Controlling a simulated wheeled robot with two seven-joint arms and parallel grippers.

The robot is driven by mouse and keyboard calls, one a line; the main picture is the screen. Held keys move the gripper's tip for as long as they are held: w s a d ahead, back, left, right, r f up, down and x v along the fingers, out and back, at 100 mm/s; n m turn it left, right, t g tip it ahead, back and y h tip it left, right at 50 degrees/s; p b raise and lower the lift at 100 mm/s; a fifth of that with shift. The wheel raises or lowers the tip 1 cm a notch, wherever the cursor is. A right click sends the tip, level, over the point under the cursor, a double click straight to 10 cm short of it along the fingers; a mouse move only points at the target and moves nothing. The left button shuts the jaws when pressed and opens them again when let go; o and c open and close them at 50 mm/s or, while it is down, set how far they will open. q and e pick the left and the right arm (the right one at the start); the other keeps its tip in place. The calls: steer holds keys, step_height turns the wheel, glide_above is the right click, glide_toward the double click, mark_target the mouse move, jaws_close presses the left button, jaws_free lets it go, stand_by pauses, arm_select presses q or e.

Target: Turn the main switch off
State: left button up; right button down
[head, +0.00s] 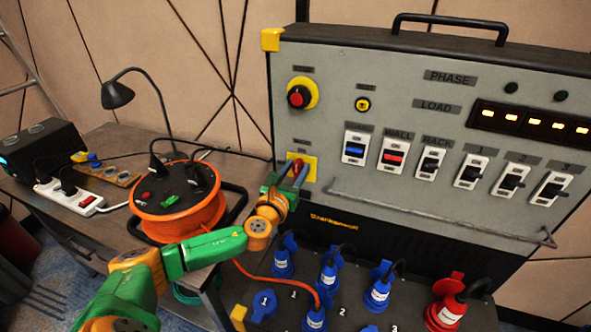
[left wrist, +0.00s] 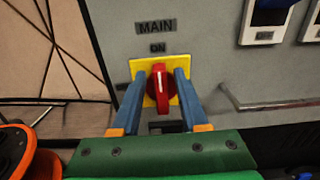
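The main switch is a red rotary knob (left wrist: 160,86) on a yellow plate, under the labels MAIN and ON in the left wrist view. Its handle is upright, with a white mark at the top toward ON. In the head view, the knob (head: 295,163) is partly hidden by my left gripper (head: 299,172). My left gripper's blue fingers (left wrist: 158,98) stand on either side of the knob. They are open, and yellow plate shows between each finger and the knob. My right gripper is not in view.
A red emergency button (head: 299,96) sits above the switch. A row of rocker switches (head: 430,163) and a metal bar (head: 440,213) lie to the right. An orange cable reel (head: 178,215) stands left of my arm; blue plugs (head: 330,272) stand below.

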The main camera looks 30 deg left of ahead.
arm_select(q)
jaws_close()
steer(key=shift+a+n, duration=0.1)
steer(key=shift+n, duration=0.2)
steer(key=n+b, duration=0.1)
steer(key=n, duration=0.4)
steer(key=a+f+n+b, duration=0.1)
steer(key=n, duration=0.5)
steer(key=a+f+n+b, duration=0.1)
steer(key=n+b, duration=0.1)
steer(key=n, duration=0.4)
steer(key=shift+s+a+f, duration=0.15)
steer(key=shift+s+f, duration=0.1)
steer(key=shift+n, duration=0.3)
steer(key=shift+o, duration=1.3)
jaws_free()
